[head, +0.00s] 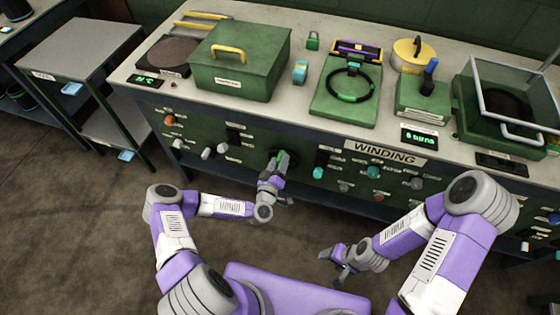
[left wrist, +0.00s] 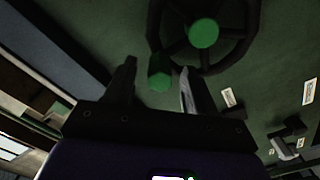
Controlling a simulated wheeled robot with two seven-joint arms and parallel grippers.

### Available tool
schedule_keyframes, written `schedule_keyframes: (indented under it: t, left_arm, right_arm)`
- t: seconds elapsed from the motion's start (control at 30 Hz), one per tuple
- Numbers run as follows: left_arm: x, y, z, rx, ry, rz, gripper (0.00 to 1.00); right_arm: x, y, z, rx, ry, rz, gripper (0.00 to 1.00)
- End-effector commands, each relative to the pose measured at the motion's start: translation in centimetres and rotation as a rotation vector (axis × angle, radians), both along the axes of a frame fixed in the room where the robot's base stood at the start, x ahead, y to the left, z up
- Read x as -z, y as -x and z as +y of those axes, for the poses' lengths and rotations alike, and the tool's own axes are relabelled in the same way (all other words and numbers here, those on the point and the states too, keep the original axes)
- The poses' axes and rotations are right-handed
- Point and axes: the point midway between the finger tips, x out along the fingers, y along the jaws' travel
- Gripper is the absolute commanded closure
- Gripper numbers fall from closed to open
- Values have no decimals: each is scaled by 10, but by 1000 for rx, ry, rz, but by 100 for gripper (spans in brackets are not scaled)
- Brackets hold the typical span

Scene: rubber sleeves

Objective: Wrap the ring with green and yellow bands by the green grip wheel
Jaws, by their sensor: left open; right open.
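A dark spoked wheel is on the bench's front panel, with a green hub (left wrist: 204,33) and a green grip (left wrist: 159,78) in the left wrist view. My left gripper (head: 280,160) is open at the wheel, its fingers on either side of the green grip; I cannot tell if they touch it. My right gripper (head: 343,270) is open and empty, low in front of the bench.
A green box with a yellow handle (head: 229,50) and a display reading "6 turns" (head: 419,138) stand on the bench. A clear-lidded green unit (head: 470,122) is at right. Several knobs (head: 374,172) stick out of the front panel. A grey cart (head: 80,48) stands at left.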

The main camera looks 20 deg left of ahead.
Motion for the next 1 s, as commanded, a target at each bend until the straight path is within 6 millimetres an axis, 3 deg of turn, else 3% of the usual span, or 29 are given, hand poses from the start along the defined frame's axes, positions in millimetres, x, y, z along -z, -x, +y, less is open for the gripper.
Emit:
schedule_keyframes:
  t: [0.13, 0.43, 0.8, 1.0]
  left_arm:
    - [1, -12, -1, 1, 1, 1, 45]
    - [0, -15, -1, 1, 1, 2, 45]
    - [0, -14, -1, 1, 1, 1, 100]
    - [0, -14, -1, 1, 1, 1, 100]
  right_arm:
    - [4, 0, 0, 0, 0, 0, 39]
    - [4, 0, 0, 0, 0, 0, 39]
    - [4, 0, 0, 0, 0, 0, 39]
    - [4, 0, 0, 0, 0, 0, 39]
